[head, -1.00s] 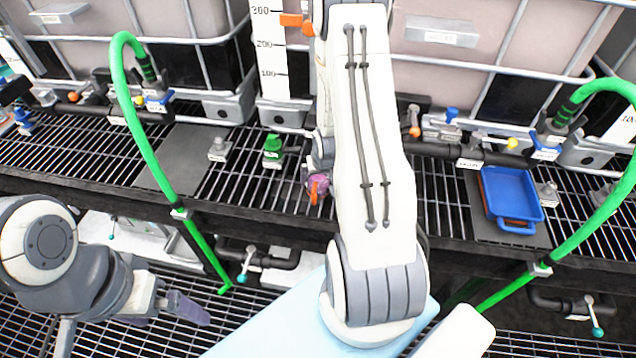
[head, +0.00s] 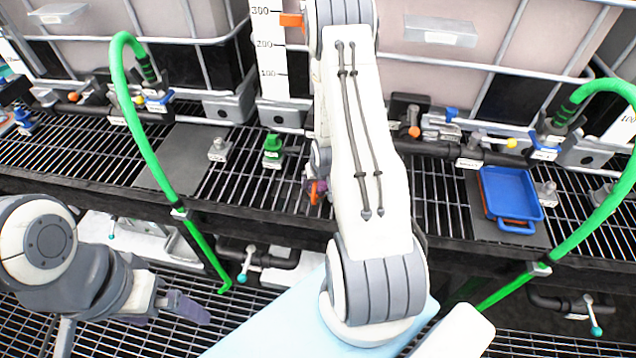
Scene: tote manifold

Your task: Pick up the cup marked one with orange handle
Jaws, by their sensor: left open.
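A small thing with an orange handle (head: 318,192), likely the cup, shows at the left edge of my right arm, above the grating shelf. Most of it is hidden by the arm, and no mark on it can be read. My right gripper is at that spot, mostly behind my own forearm; its fingertips do not show clearly, so I cannot tell if they hold the cup. My left gripper (head: 184,308) is open and empty at the lower left, below the shelf's front edge and well away from the cup.
A green-topped bottle-like item (head: 272,152) stands on the grating (head: 240,185) left of the cup. A blue tray (head: 512,195) lies on a dark plate at the right. Green hoses (head: 150,150) arch over the shelf on both sides. Large caged tanks stand behind.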

